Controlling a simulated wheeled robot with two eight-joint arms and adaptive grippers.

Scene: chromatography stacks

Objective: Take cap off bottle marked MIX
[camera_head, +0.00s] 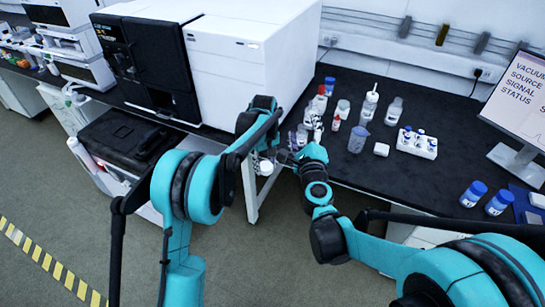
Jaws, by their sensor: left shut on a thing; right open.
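My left gripper (264,154) hangs near the table's front-left corner, partly hidden by its own arm links. It is shut on a small white object (265,168), seen just below it, which looks like a bottle; no MIX label is legible on it. My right gripper (286,157) is open and points left, close beside the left gripper and the held object. Whether it touches the object cannot be told. No separate cap can be made out there.
The black bench (395,178) holds several small bottles, a clear beaker (357,140), a white vial rack (417,144) and two blue-capped bottles (473,194) at the right. A large white instrument (255,60) stands behind the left gripper.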

